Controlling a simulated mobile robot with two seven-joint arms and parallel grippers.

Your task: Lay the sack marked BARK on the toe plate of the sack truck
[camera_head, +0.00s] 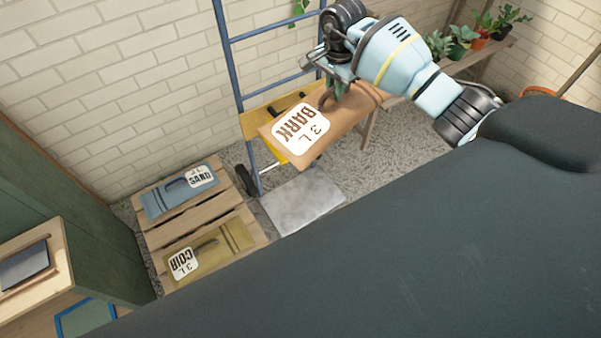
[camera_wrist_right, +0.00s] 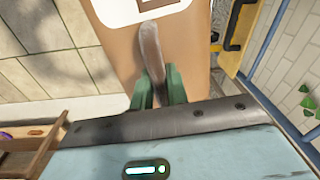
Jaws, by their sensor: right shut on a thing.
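The brown sack marked BARK (camera_head: 301,135) hangs in the air, tilted, with its white label facing me. My right gripper (camera_head: 335,92) is shut on the sack's handle; in the right wrist view the green fingers (camera_wrist_right: 158,88) close around the handle, against the brown sack (camera_wrist_right: 190,45). The sack truck (camera_head: 229,62) has blue rails and a yellow panel, partly hidden by the sack. Its grey toe plate (camera_head: 303,203) lies bare on the gravel, below the sack in the picture. I see a gap between sack and plate. My left gripper is out of view.
A wooden pallet (camera_head: 217,221) left of the toe plate bears the blue SAND sack (camera_head: 170,196) and the olive COIR sack (camera_head: 222,250). A plant bench (camera_head: 452,68) stands along the brick wall at the back right. Gravel lies between the truck and the bench.

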